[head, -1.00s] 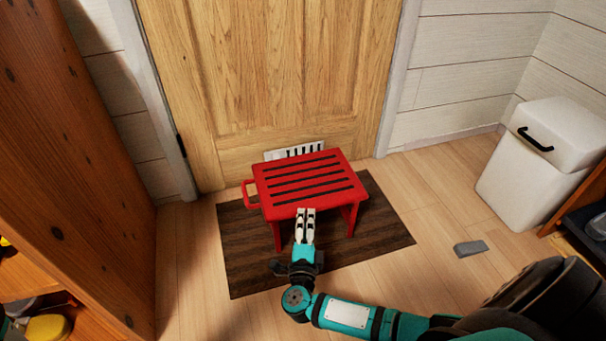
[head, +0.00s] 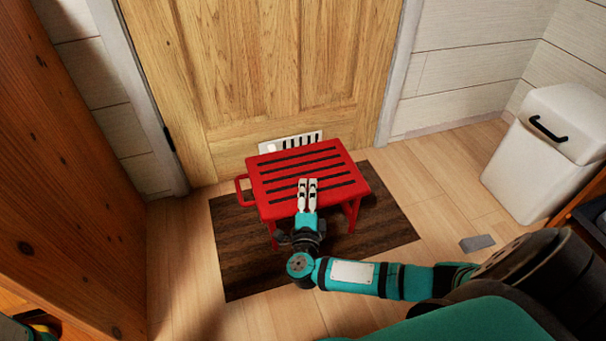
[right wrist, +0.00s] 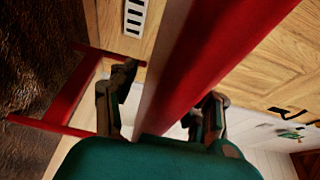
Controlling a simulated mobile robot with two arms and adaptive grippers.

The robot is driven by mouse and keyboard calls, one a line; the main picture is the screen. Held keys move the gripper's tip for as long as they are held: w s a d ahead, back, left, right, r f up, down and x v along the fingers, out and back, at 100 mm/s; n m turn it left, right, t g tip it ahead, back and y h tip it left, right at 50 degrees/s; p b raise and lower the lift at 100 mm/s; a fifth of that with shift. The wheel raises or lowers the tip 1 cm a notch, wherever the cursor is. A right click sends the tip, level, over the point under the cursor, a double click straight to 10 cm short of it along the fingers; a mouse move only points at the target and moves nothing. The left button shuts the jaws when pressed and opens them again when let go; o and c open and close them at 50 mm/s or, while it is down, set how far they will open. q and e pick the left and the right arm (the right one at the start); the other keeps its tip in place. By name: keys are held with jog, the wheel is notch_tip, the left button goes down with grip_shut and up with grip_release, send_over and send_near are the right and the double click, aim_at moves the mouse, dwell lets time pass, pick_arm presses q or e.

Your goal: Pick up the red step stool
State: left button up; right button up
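The red step stool (head: 285,166) stands upright on a dark mat in front of the wooden door. Its top has several dark slots, and a red loop handle (head: 240,190) is on its left side. My right gripper (head: 308,182) is at the stool's front edge, with a finger over the top. In the right wrist view the stool's red edge (right wrist: 225,60) runs between the two spread fingers of the right gripper (right wrist: 172,82). The fingers look apart from the board, one on each side.
The dark brown mat (head: 235,270) lies under the stool. The wooden door (head: 250,70) is close behind it, with a white vent (head: 290,142) low down. Wooden furniture (head: 70,180) stands at left, a white bin (head: 540,160) at right. A small grey block (head: 477,243) lies on the floor.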

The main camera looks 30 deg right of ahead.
grip_shut()
jog(key=shift+r, duration=0.1)
dwell(0.3)
jog(key=shift+r, duration=0.15)
